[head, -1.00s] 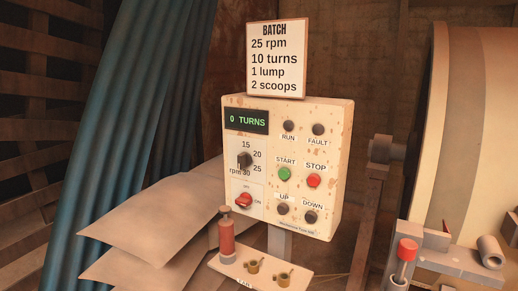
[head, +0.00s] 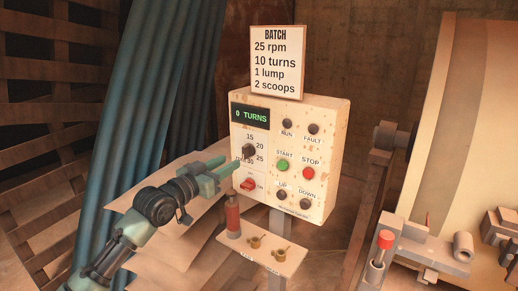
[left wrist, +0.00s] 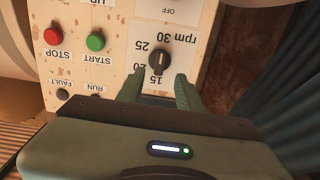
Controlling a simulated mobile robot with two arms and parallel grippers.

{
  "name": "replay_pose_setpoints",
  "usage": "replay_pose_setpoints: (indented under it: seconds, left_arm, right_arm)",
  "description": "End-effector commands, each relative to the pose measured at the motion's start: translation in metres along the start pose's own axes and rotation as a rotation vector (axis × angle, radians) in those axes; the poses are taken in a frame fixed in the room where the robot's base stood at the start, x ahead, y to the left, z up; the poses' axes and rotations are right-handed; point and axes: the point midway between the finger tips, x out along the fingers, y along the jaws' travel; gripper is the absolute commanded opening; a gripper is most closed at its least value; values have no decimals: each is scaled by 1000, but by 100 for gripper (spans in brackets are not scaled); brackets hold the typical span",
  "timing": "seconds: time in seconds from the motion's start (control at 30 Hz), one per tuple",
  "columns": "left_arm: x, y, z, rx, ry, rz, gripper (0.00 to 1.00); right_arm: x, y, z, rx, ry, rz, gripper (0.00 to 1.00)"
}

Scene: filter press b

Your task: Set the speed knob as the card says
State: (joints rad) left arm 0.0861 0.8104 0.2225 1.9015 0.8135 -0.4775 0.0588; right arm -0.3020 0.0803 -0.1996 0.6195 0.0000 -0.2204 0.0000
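The batch card (head: 277,62) above the panel reads 25 rpm, 10 turns, 1 lump, 2 scoops. The dark speed knob (head: 249,151) is on the left of the cream control panel (head: 325,150), with marks 15, 20, 25 and 30. The knob also shows in the left wrist view (left wrist: 158,61), upside down; which mark it points to is hard to tell. My left gripper (head: 230,163) is just in front of the knob. In the left wrist view its fingers (left wrist: 159,82) are apart, one each side of the knob's line, with nothing between them. My right gripper is out of view.
The display (head: 250,116) reads 0 TURNS. A red switch (head: 248,184) sits below the knob; green START (head: 283,165) and red STOP (head: 308,173) buttons are to its right. A small shelf (head: 250,262) with a red cylinder (head: 233,215) stands below the panel.

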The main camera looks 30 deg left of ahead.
Motion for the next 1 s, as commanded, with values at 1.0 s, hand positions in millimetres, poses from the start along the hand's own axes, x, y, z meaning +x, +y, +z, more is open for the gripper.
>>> replay_pose_setpoints:
  seconds: [1.0]
  left_arm:
    - [77, 2, -6, 3, 7, 5, 20]
  right_arm:
    - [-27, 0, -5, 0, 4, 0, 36]
